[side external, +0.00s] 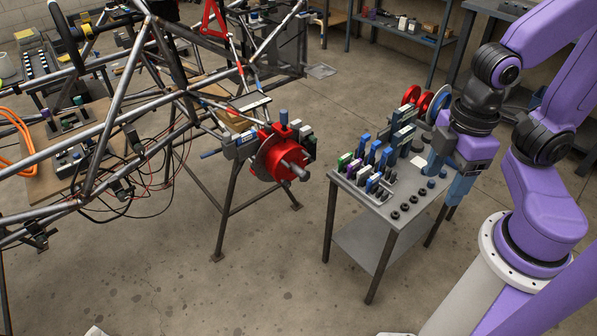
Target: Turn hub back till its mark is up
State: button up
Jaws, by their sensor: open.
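I cannot make out the hub's mark at this size. My gripper (446,181) is open, pointing down by the right edge of the small metal table, well to the right of the hub. I see nothing held between its fingers.
The small metal table (345,185) carries several blue, green and white blocks, dark round parts and red discs (411,95). Open concrete floor (312,120) lies between the table and the chassis. Orange cable and loose wires hang at the left. Shelves stand at the back.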

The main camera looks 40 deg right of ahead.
jog(key=w+a+f+m+y, duration=0.2)
jog(key=w+a+f+m, duration=0.3)
jog(key=a, duration=0.3)
jog(key=m+t+h, duration=0.2)
jog(key=m+t, duration=0.6)
jog(key=t, duration=0.5)
send_near(307, 176)
jog(key=x, duration=1)
jog(key=shift+w+a+f, duration=0.1)
jog(key=shift+w, duration=0.25)
grip_shut()
